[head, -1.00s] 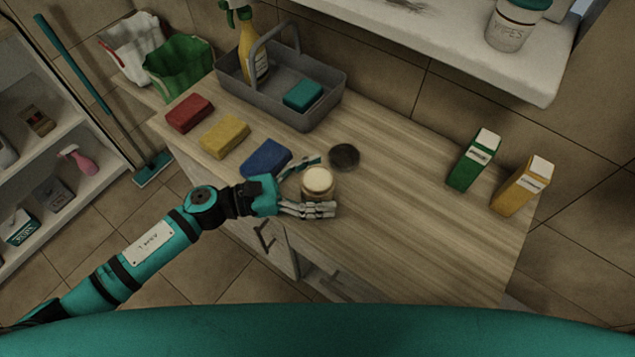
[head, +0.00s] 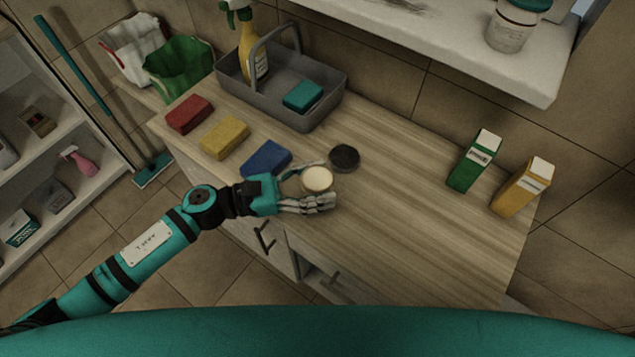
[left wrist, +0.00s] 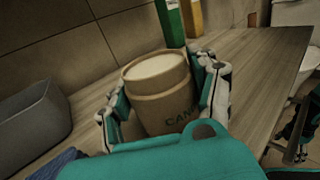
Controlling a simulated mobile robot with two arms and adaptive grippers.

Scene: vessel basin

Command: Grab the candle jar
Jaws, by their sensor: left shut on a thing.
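The candle jar (head: 317,179) is a tan jar with a pale cream top, near the front edge of the wooden counter. In the left wrist view the candle jar (left wrist: 160,95) shows part of a dark label beginning "CAN". My left gripper (head: 316,188) is shut on it, with fingers on both sides of the jar; they also flank it in the left wrist view (left wrist: 165,100). I cannot tell whether its base touches the counter. A dark round lid (head: 345,158) lies just behind the jar.
A blue sponge (head: 266,158), a yellow sponge (head: 225,137) and a red sponge (head: 189,113) lie to the left. A grey caddy (head: 327,106) stands behind. A green box (head: 474,163) and a yellow box (head: 522,188) stand at right. The counter's middle right is clear.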

